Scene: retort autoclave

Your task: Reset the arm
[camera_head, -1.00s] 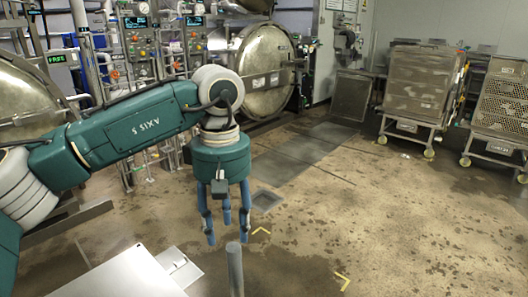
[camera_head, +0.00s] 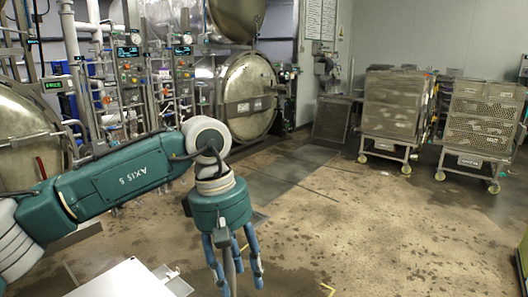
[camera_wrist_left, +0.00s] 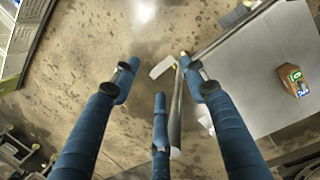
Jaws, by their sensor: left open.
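My left arm (camera_head: 130,175) comes in from the left, bent at a pale elbow-like joint, with its gripper (camera_head: 237,272) hanging down over the floor. The gripper's blue fingers are spread and hold nothing. In the left wrist view the open fingers (camera_wrist_left: 158,82) point over the bare floor, with a metal post (camera_wrist_left: 176,108) showing between them. I cannot tell whether a finger touches the post. The right gripper is not in view.
A flat pale surface (camera_wrist_left: 255,65) lies close to the gripper, with a small brown carton (camera_wrist_left: 295,82) on it. Round autoclave doors (camera_head: 250,95) stand behind. Wheeled carts (camera_head: 392,108) stand back right. The floor (camera_head: 370,220) between is clear.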

